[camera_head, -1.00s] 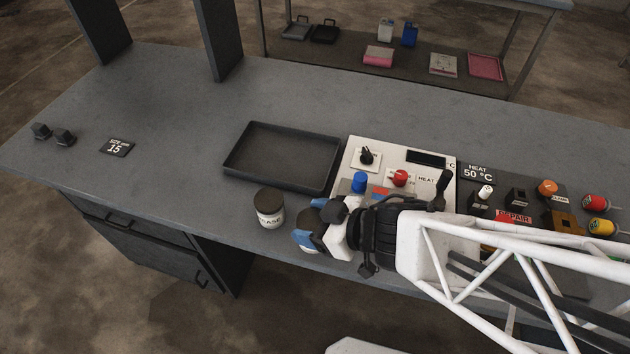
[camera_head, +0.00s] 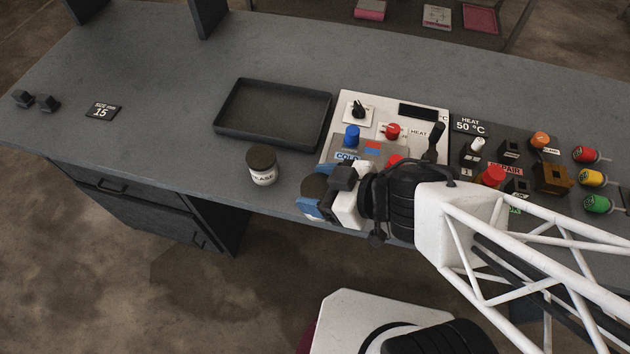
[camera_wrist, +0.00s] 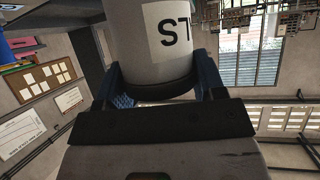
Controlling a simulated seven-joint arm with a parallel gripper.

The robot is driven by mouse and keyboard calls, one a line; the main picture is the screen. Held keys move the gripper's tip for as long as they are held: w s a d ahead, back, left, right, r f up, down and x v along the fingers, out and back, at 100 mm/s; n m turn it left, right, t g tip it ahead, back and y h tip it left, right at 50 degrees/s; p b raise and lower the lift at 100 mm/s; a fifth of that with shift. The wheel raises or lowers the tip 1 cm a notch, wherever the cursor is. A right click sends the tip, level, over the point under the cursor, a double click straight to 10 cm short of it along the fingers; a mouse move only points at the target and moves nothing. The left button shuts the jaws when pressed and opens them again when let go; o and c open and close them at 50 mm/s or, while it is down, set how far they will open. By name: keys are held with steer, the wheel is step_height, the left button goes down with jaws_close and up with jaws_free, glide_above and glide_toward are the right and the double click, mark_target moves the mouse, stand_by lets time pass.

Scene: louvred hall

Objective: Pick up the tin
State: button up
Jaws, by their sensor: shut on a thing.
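A pale grey tin (camera_wrist: 150,45) with a white label reading "ST" fills the top middle of the wrist view. My gripper (camera_wrist: 155,90) is shut on it, with a blue finger on each side near its dark-rimmed end. In the head view my gripper (camera_head: 318,195) is at the front edge of the bench, beside the control panel.
An empty dark tray (camera_head: 228,128) lies behind the second tin. A control panel (camera_head: 345,108) with knobs and a lever stands behind my gripper, with more coloured buttons to the right. Two small dark blocks (camera_head: 47,103) and a "15" plate (camera_head: 103,110) are far left. The bench's left middle (camera_head: 170,110) is clear.

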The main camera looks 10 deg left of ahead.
mark_target(317, 196)
steer(key=shift+s+d+r, duration=0.7)
steer(key=shift+s+d, duration=0.2)
stand_by(0.7)
steer(key=shift+w+a+r, duration=0.4)
steer(key=shift+w, duration=0.2)
steer(key=w+a+r, duration=0.2)
steer(key=w+a, duration=2.2)
steer(key=w, duration=0.1)
steer(key=shift+w+a, duration=0.25)
steer(key=shift+a, duration=0.1)
steer(key=shift+f, duration=2.9)
